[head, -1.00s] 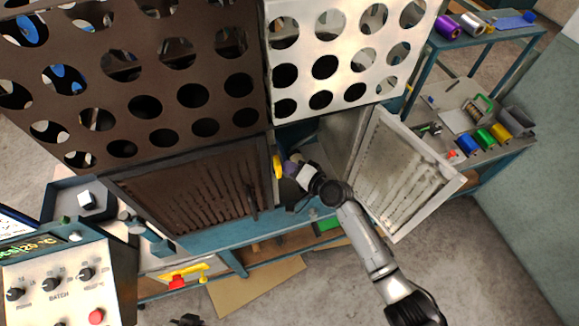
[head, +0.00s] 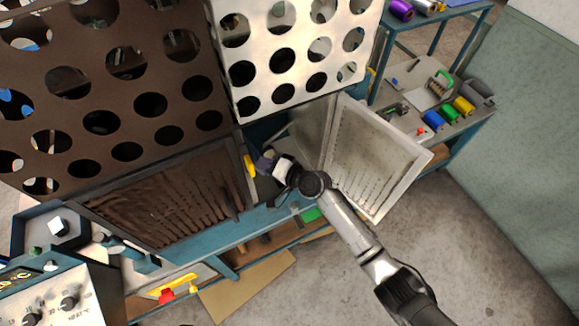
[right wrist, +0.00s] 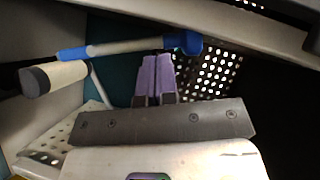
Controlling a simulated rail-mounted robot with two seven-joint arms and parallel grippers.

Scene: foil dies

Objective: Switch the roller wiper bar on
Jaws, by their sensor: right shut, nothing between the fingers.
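My right gripper (head: 266,164) reaches into the opening behind the pale door that stands open. Its purple fingers (right wrist: 155,78) are shut with nothing between them. In the right wrist view, a pale rod with blue ends (right wrist: 130,47) crosses just beyond the fingers. A cylindrical knob with a dark end cap (right wrist: 55,77) sits to its left. I cannot tell for sure which of these belongs to the roller wiper bar, or whether the fingers touch the rod. A yellow part (head: 249,165) shows just left of the gripper in the head view. My left gripper is not in view.
The open pale slatted door (head: 375,160) stands right of my forearm. A brown slatted door (head: 160,195) is to the left. Perforated panels rise above, brown (head: 110,90) and white (head: 290,60). A control box (head: 50,300) is at lower left. The floor at lower right is clear.

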